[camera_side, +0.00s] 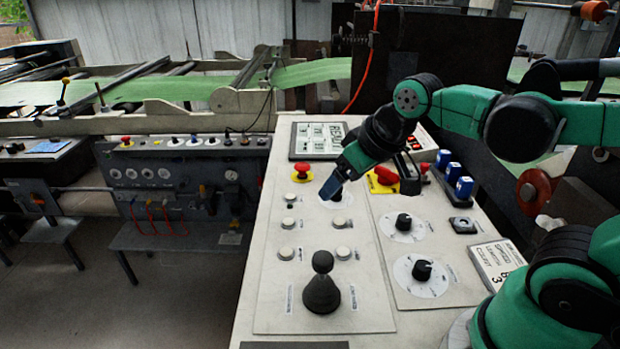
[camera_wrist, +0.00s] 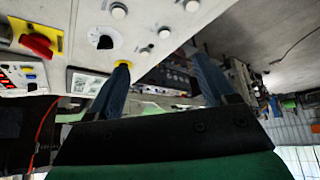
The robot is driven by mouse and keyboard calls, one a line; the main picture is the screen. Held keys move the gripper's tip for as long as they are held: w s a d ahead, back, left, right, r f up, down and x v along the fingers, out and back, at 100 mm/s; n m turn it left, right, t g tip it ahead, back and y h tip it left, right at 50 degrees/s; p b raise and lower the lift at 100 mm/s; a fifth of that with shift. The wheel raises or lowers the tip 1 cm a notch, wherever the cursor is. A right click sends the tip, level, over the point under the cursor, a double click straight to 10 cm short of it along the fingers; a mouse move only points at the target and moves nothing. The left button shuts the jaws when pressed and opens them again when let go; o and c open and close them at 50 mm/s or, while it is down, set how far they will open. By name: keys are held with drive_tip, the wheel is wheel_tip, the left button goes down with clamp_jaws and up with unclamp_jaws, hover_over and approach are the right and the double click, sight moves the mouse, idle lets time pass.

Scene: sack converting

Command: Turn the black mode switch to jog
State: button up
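A black rotary switch on a round white dial plate (camera_side: 347,203) sits on the sloped panel between two red stop buttons; I take it as the mode switch. In the side view my gripper (camera_side: 330,191) hangs in front of it and hides part of it. In the wrist view the whole black switch (camera_wrist: 105,42) shows, beyond and left of the left fingertip. My gripper (camera_wrist: 160,77) is open and empty, its two blue fingers well apart. It looks above the panel, not around the switch; the exact height is unclear. The dial's position labels, including jog, are too small to read.
Two other black knobs (camera_side: 404,221) (camera_side: 423,270) sit to the right. A black joystick (camera_side: 321,286) stands at the front. Red stop buttons (camera_side: 301,170) (camera_side: 386,175), several white push buttons (camera_side: 340,222) and blue-capped switches (camera_side: 464,187) stand up around the panel.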

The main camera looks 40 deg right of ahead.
drive_tip(key=w+d+f+g, duration=0.2)
drive_tip(key=w+d, duration=0.2)
drive_tip(key=w+d+f+g, duration=0.2)
drive_tip(key=w+d, duration=0.2)
drive_tip(key=w+d+f+g, duration=0.2)
drive_tip(key=w+d+f, duration=0.1)
drive_tip(key=w+d, duration=0.1)
drive_tip(key=shift+d, duration=0.35)
drive_tip(key=shift+d+f, duration=0.2)
drive_tip(key=shift+f, duration=3.05)
clamp_jaws()
